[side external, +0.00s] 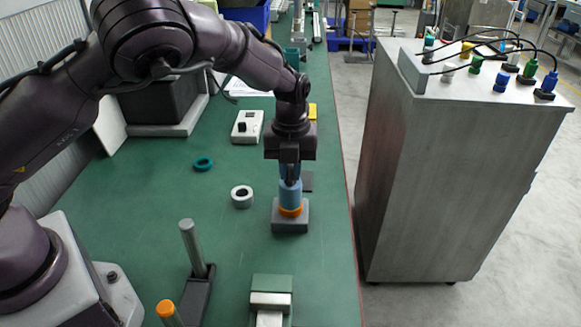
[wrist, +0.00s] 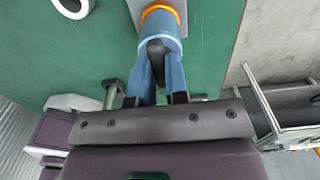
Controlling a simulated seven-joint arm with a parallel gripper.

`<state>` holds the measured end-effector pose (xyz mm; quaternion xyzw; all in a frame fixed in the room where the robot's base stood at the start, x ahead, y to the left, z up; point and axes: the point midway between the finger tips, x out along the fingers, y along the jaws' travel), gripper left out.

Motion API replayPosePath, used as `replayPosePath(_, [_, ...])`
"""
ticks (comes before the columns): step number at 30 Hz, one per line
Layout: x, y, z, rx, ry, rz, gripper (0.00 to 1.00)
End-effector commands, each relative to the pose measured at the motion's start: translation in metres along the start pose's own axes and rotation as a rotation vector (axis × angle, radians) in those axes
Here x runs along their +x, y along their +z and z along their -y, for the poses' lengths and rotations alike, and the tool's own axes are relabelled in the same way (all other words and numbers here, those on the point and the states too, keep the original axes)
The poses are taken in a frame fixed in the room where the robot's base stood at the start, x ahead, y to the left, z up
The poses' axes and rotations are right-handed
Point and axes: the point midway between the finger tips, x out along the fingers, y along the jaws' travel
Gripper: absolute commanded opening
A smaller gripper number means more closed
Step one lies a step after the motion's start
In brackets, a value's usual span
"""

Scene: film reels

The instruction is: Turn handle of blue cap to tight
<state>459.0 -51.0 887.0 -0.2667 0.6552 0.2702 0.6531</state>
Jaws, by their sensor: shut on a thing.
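The blue cap (side external: 290,196) is a light blue upright cylinder above an orange ring (side external: 290,212) on a grey square block (side external: 276,222). In the wrist view, the blue cap (wrist: 160,32) is at the top centre, with part of the orange ring (wrist: 160,8) beyond it. A dark handle (wrist: 156,48) stands on the cap between my bluish fingers. My gripper (side external: 290,174) points straight down over the cap and is shut on the handle. The fingers hide part of the handle, and I cannot read its turn angle.
A white roll (side external: 241,187) and a teal ring (side external: 203,164) lie left on the green bench (side external: 150,210). A white box with a knob (side external: 247,126) is behind. A grey post (side external: 192,245) and a green-and-metal fixture (side external: 271,283) stand in front. A grey cabinet (side external: 450,170) stands right, beyond the bench edge.

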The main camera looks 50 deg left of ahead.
Motion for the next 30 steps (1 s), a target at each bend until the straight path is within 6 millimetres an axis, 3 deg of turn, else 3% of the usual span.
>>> replayPosePath(1, [-0.001, 0.000, 0.000, 0.002, 0.000, 0.000, 0.00])
replayPosePath(2, [-0.001, 0.000, 0.000, 0.002, -0.001, 0.000, 0.16])
replayPosePath(5, [-0.001, 0.000, 0.000, 0.001, 0.000, 0.000, 0.39])
replayPosePath(17, [-0.008, 0.000, 0.001, 0.000, -0.001, 0.001, 0.40])
replayPosePath(30, [-0.098, 0.000, 0.001, 0.002, -0.004, 0.002, 0.40])
